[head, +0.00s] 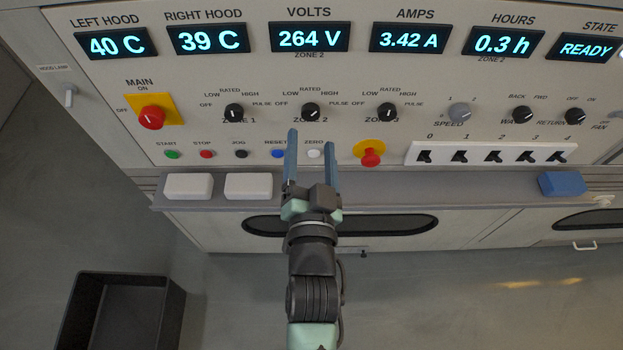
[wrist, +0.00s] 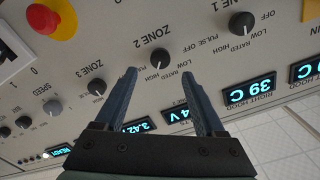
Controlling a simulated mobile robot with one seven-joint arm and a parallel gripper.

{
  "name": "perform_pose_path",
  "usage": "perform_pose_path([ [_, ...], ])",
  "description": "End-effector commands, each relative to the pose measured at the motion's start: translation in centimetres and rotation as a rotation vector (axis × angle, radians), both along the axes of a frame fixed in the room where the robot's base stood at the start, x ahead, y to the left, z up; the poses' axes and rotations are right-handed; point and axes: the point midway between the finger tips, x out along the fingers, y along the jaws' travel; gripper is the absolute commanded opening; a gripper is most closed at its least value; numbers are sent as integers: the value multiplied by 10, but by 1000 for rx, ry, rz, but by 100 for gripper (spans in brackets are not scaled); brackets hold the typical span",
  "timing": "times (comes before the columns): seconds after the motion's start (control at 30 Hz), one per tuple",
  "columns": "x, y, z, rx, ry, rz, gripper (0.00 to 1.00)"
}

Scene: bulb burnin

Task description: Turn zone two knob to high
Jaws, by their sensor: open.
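The zone two knob (head: 310,112) is a small black dial with a white pointer line, on the sloped panel below the volts display. OFF, LOW, RATED, HIGH and PULSE are printed around it. The pointer's exact setting is too small to read surely. My gripper (head: 310,138) is open and empty, its two blue fingers pointing at the panel just below the knob. In the wrist view, the knob (wrist: 160,58) shows upside down just beyond the gap between the fingertips (wrist: 158,73), roughly centred. The fingers do not appear to touch it.
The zone one knob (head: 234,112) and zone three knob (head: 387,112) flank it. Below are several push buttons, including a white one (head: 314,153), and a red mushroom button (head: 370,156) to the right. A ledge (head: 400,186) holds white blocks (head: 188,186) and a blue block (head: 562,183).

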Motion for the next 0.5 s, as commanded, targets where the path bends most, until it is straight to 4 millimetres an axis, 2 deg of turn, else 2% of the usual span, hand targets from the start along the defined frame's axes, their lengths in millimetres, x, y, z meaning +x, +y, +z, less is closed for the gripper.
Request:
perform_pose_path([
  [0.03,-11,1,-2,1,4,2,72],
  [0.2,-40,1,-2,0,3,1,72],
  [0.33,-56,1,-1,1,2,1,72],
  [0.5,-67,0,0,0,1,0,72],
])
